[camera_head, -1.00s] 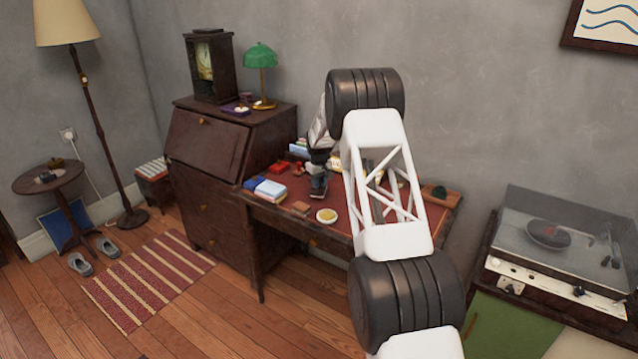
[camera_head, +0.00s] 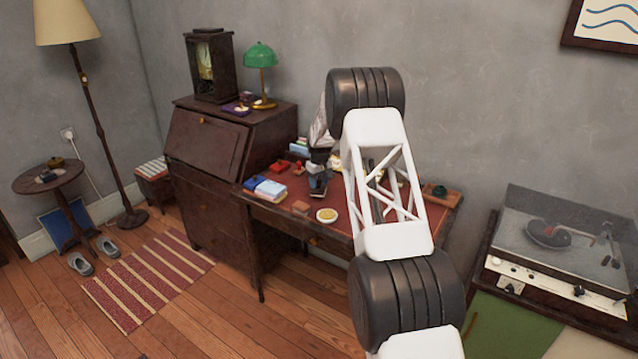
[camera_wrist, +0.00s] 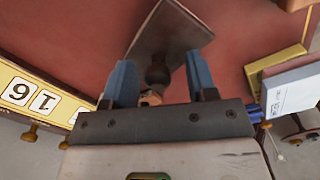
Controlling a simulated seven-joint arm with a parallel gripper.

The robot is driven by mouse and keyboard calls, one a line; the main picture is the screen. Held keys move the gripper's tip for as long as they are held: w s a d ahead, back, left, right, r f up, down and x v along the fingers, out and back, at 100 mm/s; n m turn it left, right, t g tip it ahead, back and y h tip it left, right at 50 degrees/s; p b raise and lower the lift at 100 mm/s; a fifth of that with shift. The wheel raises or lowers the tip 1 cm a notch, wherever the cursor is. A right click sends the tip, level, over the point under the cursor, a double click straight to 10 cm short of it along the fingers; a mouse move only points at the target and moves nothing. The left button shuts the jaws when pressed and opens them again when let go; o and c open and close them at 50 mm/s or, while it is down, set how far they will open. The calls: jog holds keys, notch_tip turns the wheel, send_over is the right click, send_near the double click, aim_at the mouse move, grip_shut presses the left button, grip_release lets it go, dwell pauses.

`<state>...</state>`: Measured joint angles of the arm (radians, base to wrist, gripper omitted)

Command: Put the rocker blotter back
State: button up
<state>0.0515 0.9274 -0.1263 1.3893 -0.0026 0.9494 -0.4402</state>
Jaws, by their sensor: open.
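In the wrist view, a grey-brown flat piece with a dark rounded knob, apparently the rocker blotter (camera_wrist: 172,32), lies on the red desk top. My gripper (camera_wrist: 157,64) is open, with its blue fingers on either side of the knob and a visible gap to each. A small tan round piece shows just below the knob, partly hidden by the gripper body. In the head view my gripper (camera_head: 318,188) is low over the middle of the desk (camera_head: 345,222). The blotter cannot be made out there behind the gripper and arm.
White and blue books (camera_head: 270,190) lie left of my gripper, with red items (camera_head: 280,166) behind them. A number calendar (camera_wrist: 35,95) shows in the wrist view. A wooden tray (camera_head: 452,198) is at the right end.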

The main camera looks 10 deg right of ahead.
aim_at(319, 180)
notch_tip(319, 180, up, 12)
dwell(0.6)
dwell(0.5)
jog(key=s+a+r+m, duration=0.1)
jog(key=s+a+r, duration=0.1)
jog(key=s+r, duration=1.4)
jog(key=s+a+r+m+t, duration=0.1)
jog(key=s+r, duration=0.3)
jog(key=s, duration=0.7)
jog(key=s+r, duration=0.5)
jog(key=s, duration=0.5)
jog(key=s+a+f+m, duration=0.1)
jog(key=s+f, duration=0.2)
jog(key=s, duration=1.8)
jog(key=s+a+f+m+t, duration=0.1)
jog(key=s+f, duration=0.1)
jog(key=s, duration=1.8)
jog(key=shift+s+f+m+t, duration=0.3)
jog(key=shift+s+f, duration=0.1)
